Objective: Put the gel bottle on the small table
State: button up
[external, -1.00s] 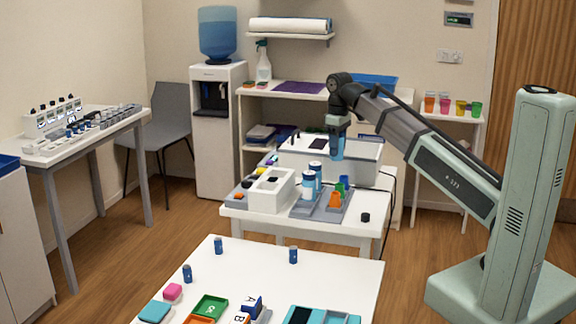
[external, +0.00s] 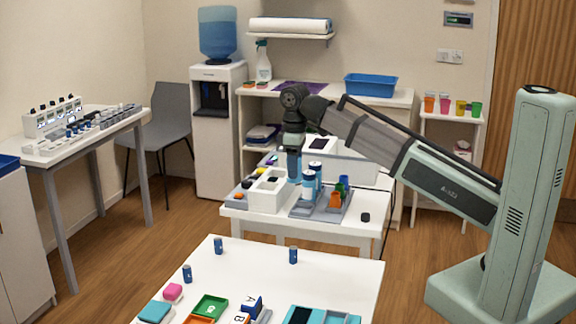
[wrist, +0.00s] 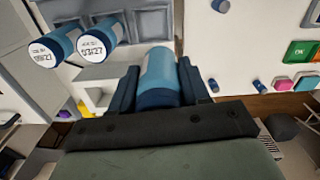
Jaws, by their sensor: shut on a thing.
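My gripper (external: 293,150) is shut on a light and dark blue bottle (wrist: 160,75), seen between the two fingers in the wrist view. In the external view the held bottle (external: 294,167) hangs upright over the middle white table (external: 235,222), just behind two blue bottles with white tops. Whether its bottom touches anything there is hidden. The two bottles (wrist: 97,42) show beside my fingers in the wrist view, with printed white caps. Which table is the small one, I cannot tell.

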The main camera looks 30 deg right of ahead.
jog(key=s+a+f+n, duration=0.1)
jog(key=s+a+f, duration=0.2)
jog(key=s+a, duration=0.45)
jog(key=s+a+f+n, duration=0.2)
jog(key=s+a+f, duration=0.15)
jog(key=s, duration=0.75)
jog(key=s+a+f+n, duration=0.1)
jog(key=s+a+f, duration=0.1)
jog(key=s+a, duration=0.6)
jog(key=shift+s+d+f, duration=0.3)
jog(key=shift+f, duration=1.4)
jog(key=shift+s+d+f, duration=0.25)
jog(key=shift+s+f, duration=0.05)
jog(key=shift+f, duration=1.35)
jog(key=shift+s+d+f, duration=0.3)
jog(key=shift+f, duration=1.4)
jog(key=shift+f, duration=0.1)
jog(key=o, duration=1.1)
jog(key=shift+o, duration=0.2)
notch_tip(320, 180, up, 11)
jog(key=shift+o, duration=0.3)
jog(key=shift+r, duration=0.6)
